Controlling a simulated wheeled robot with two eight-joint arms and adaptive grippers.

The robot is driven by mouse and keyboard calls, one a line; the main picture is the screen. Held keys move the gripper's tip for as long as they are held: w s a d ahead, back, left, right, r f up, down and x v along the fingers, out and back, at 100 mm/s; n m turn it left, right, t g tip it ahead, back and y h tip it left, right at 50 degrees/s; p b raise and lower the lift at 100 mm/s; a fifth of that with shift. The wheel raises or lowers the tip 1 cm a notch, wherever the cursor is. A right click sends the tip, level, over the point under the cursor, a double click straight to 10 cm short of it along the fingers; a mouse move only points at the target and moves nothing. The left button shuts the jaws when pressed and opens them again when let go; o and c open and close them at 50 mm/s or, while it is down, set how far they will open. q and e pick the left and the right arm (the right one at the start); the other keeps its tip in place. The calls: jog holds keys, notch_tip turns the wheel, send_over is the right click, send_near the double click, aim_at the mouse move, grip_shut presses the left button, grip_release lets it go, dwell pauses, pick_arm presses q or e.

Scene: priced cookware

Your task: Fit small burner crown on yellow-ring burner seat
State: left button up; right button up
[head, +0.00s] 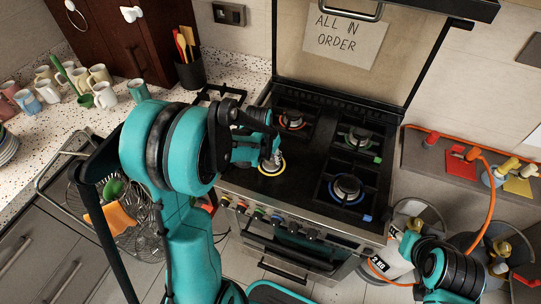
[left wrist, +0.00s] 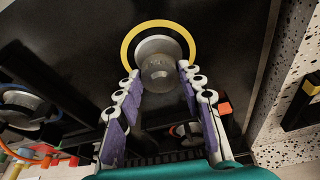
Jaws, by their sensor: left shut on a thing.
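The yellow-ring burner seat (head: 271,169) is at the front left of the cooktop. Its yellow ring (left wrist: 126,50) also shows in the left wrist view, around a pale grey disc (left wrist: 157,46). My left gripper (head: 268,157) is low over this seat, fingers pointing down. It is shut on a small round grey burner crown (left wrist: 159,73), held between the two fingertips in the left wrist view (left wrist: 159,77). The crown overlaps the near part of the ring in that view; whether it touches the seat I cannot tell. My right arm is at the lower right; its fingers are not clear.
Burners with orange (head: 292,121), green (head: 358,138) and blue (head: 346,189) rings stand around the cooktop. Gas cylinders (head: 398,258) and an orange hose (head: 491,205) are at the right. Mugs (head: 48,93) and a utensil pot (head: 191,73) stand on the left counter.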

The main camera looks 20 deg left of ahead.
pick_arm(q)
jog(key=shift+f+b, duration=0.75)
jog(key=shift+f, duration=0.15)
jog(key=shift+f+b, duration=0.3)
jog(key=shift+b, duration=0.1)
dwell(0.9)
jog(key=o, duration=1.3)
jog(key=shift+c, duration=0.2)
jog(key=shift+o, duration=0.3)
jog(key=o, duration=0.6)
jog(key=shift+r, duration=0.1)
